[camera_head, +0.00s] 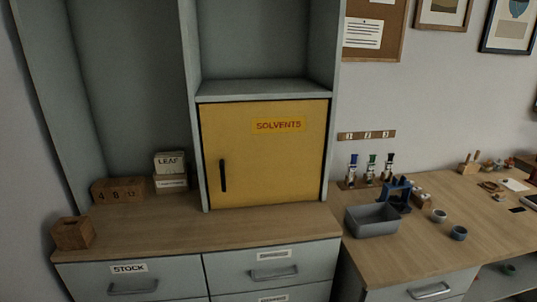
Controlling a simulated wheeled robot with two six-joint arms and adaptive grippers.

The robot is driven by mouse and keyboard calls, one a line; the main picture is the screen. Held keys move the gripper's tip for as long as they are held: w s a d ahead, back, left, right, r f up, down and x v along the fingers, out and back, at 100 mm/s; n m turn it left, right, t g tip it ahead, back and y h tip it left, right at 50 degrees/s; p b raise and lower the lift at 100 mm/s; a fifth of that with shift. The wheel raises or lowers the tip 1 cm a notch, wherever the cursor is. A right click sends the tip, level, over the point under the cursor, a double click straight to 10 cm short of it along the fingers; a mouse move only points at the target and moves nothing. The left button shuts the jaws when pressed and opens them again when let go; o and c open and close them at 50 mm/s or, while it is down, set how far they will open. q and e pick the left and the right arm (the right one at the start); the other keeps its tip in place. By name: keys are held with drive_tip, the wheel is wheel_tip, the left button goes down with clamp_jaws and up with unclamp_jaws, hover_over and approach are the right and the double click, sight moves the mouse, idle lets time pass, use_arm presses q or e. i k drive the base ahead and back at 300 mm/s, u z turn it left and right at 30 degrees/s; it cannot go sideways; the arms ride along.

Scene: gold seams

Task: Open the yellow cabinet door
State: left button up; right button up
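The yellow cabinet door (265,155) sits shut in the middle of the grey shelf unit, above the wooden counter. It carries a "SOLVENTS" label (278,125) near its upper right. A black vertical handle (223,175) is on the door's left side. The door looks flush with its frame, with a dark line around its edges. Neither of my grippers shows in the head view.
Wooden blocks (118,190), a "LEAF" box (169,162) and a wooden box (72,233) stand on the counter's left. Drawers lie below. A grey bin (373,220) and small tools are on the right bench. The counter before the door is clear.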

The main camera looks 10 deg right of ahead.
sight(271, 151)
drive_tip(key=z, duration=0.55)
drive_tip(key=k, duration=0.65)
drive_tip(key=z, duration=0.7)
drive_tip(key=i, duration=1.35)
drive_tip(key=u, duration=0.6)
